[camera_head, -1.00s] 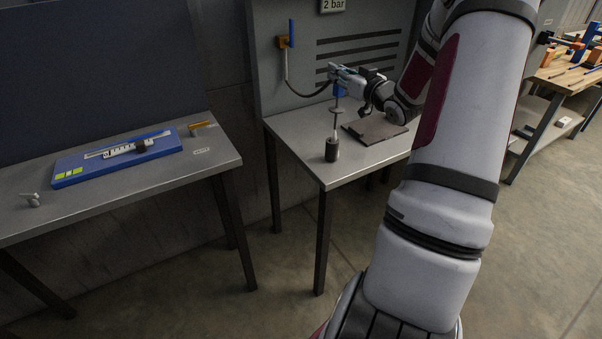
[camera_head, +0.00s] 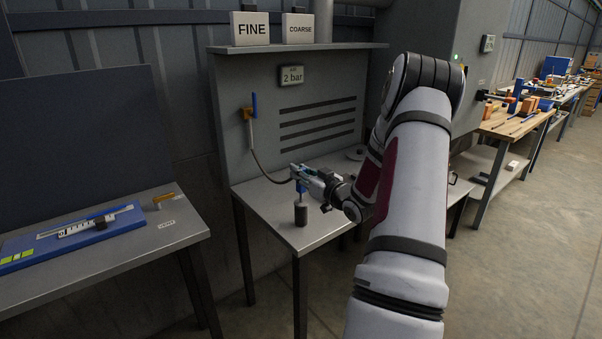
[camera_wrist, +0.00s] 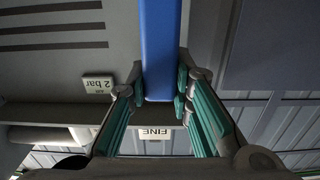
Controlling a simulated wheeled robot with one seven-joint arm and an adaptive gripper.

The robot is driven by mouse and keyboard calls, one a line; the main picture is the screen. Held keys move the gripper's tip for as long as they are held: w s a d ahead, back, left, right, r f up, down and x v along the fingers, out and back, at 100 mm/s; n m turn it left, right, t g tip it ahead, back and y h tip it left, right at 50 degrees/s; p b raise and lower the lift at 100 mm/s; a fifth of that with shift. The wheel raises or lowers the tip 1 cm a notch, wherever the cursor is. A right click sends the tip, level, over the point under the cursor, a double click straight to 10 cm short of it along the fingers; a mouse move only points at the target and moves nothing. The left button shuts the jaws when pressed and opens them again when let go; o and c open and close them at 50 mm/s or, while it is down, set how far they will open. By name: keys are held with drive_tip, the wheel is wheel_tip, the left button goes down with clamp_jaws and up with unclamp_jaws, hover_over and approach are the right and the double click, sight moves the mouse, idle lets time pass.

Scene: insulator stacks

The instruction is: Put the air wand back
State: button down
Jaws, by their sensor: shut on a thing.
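The blue air wand (camera_wrist: 160,45) shows in the wrist view as a long bar between the green-padded fingers of my gripper (camera_wrist: 162,88), which is shut on it. In the head view my gripper (camera_head: 299,174) is above the grey bench, and a blue part of the wand (camera_head: 302,187) shows under it. A dark hose (camera_head: 262,168) curves from the back panel down toward my gripper. An orange bracket (camera_head: 247,113) with an upright blue piece (camera_head: 254,104) is on the panel, up and left of my gripper.
A dark cylinder (camera_head: 301,214) stands on the bench (camera_head: 272,213) just below the wand; whether they touch I cannot tell. FINE (camera_head: 250,28) and COARSE (camera_head: 298,29) boxes sit on the shelf above. A left table holds a blue board (camera_head: 30,248). The panel around the bracket is clear.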

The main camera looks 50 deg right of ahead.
drive_tip(key=shift+f, duration=0.1)
drive_tip(key=c, duration=1.4)
unclamp_jaws()
drive_tip(key=shift+c, duration=0.2)
